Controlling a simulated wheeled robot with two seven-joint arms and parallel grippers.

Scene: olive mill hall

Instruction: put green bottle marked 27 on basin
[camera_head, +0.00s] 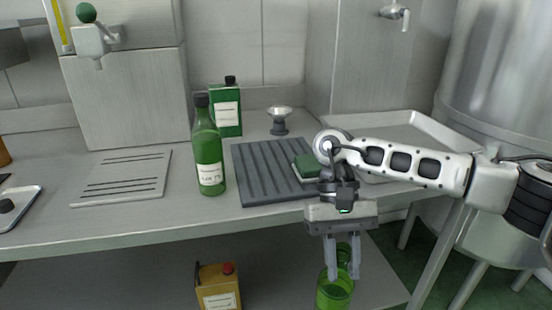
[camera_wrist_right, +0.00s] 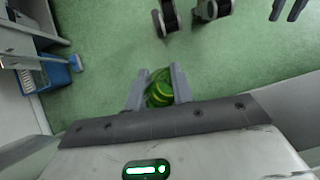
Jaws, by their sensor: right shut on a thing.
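My right gripper (camera_head: 343,275) is shut on a green bottle (camera_head: 335,292), in front of the counter's front edge and lower than its top. The bottle's lower end is cut off by the frame, and I see no label on it. In the right wrist view the bottle (camera_wrist_right: 159,92) sits between the two fingers. A shallow metal basin (camera_head: 382,133) with a raised rim is on the counter at the right, partly behind my right arm. Another green bottle (camera_head: 208,150) stands upright on the counter with a white label that I cannot read surely. My left gripper is not in view.
A dark ribbed mat (camera_head: 262,170) lies mid-counter with a green-and-white block (camera_head: 308,166) on it. Behind stand a green can (camera_head: 226,112) and a metal cup (camera_head: 280,120). A slotted plate (camera_head: 125,177) lies left. A yellow can (camera_head: 218,287) is below. A large steel tank (camera_head: 500,70) is right.

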